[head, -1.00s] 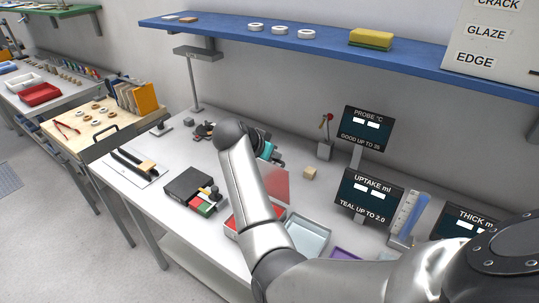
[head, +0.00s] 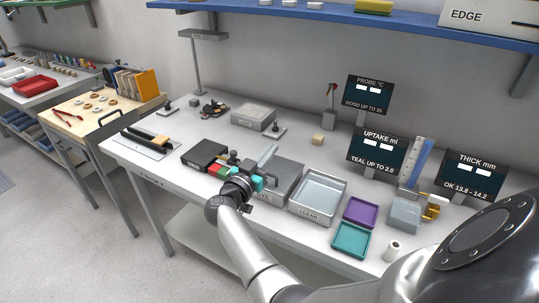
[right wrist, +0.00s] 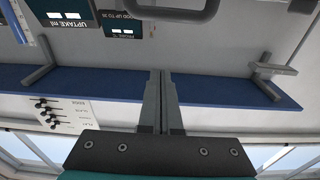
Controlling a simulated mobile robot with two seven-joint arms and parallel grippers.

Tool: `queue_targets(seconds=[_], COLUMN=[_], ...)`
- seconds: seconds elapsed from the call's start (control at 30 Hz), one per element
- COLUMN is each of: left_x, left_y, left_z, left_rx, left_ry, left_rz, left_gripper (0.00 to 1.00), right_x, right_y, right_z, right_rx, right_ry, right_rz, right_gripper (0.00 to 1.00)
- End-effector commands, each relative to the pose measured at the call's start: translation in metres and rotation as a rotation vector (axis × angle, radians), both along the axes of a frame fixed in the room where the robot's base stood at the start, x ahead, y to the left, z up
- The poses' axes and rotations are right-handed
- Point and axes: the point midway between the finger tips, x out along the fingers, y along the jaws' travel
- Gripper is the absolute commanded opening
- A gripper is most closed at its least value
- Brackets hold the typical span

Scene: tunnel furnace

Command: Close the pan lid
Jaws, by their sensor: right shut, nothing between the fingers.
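The grey pan (head: 287,188) stands on the bench, left of the light tray. A dark curved handle (right wrist: 175,10) shows at the top of that view, apart from the fingers. My left gripper is out of view.
The light tray (head: 296,208), purple tray (head: 360,212) and teal tray (head: 351,240) are right of the pan. A black box (head: 204,155) stands left of it. A blue shelf (head: 330,22) hangs above.

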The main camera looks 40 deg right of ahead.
Motion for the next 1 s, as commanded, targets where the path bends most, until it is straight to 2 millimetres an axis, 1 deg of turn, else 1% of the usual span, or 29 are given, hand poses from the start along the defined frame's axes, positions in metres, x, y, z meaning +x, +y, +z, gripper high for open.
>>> queue_targets(seconds=[0.03, 0.1, 0.3, 0.4, 0.7, 1.0], left_x=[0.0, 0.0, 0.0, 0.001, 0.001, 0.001], left_y=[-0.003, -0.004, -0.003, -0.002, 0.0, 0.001], left_z=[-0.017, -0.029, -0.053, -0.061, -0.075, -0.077], left_rx=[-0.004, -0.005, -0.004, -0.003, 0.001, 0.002], left_ry=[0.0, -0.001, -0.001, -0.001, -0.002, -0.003], left_rz=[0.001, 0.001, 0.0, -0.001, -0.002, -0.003], left_gripper=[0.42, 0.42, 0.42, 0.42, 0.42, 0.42], right_x=[-0.001, -0.002, -0.005, -0.008, -0.011, -0.011], right_y=[0.003, 0.006, 0.015, 0.019, 0.026, 0.028], right_z=[-0.015, -0.022, -0.038, -0.046, -0.064, -0.069], right_rx=[-0.035, -0.086, -0.218, -0.208, -0.207, -0.206], right_ry=[-0.011, -0.032, -0.089, -0.089, -0.087, -0.087], right_rz=[0.001, 0.001, 0.001, -0.002, -0.002, -0.002], right_gripper=[0.0, 0.0, 0.0, 0.0, 0.0, 0.0])
